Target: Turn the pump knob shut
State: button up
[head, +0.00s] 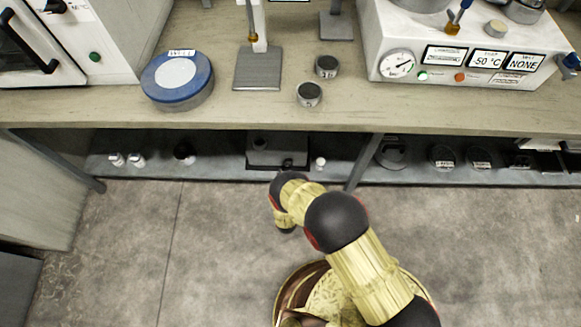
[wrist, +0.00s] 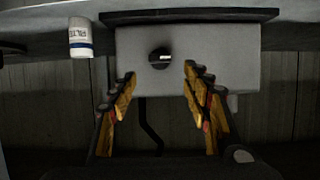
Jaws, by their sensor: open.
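The pump is a light grey box (wrist: 215,55) that fills the upper middle of the wrist view. In the head view the pump (head: 277,157) stands on the low shelf under the bench. Its black round knob (wrist: 159,58) is on the face turned to me, with a pale mark pointing to the right. My gripper (wrist: 159,72) is open, its yellow and black fingers apart on either side of the knob and slightly below it in the picture. Nothing is between the fingers, and the gap in depth to the knob is hard to judge.
A bench leg (head: 359,163) stands further right, and the bench edge (head: 230,118) overhangs above. The floor in front is clear.

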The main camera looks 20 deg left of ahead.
aim_at(289, 165)
jog(key=b+x, duration=0.2)
jog(key=x, duration=0.4)
jog(key=shift+f, duration=0.2)
jog(key=shift+w+a+f+b, duration=0.1)
jog(key=shift+w+a+b, duration=0.1)
jog(key=shift+w+b, duration=0.25)
jog(key=shift+c, duration=0.4)
jog(key=c, duration=1)
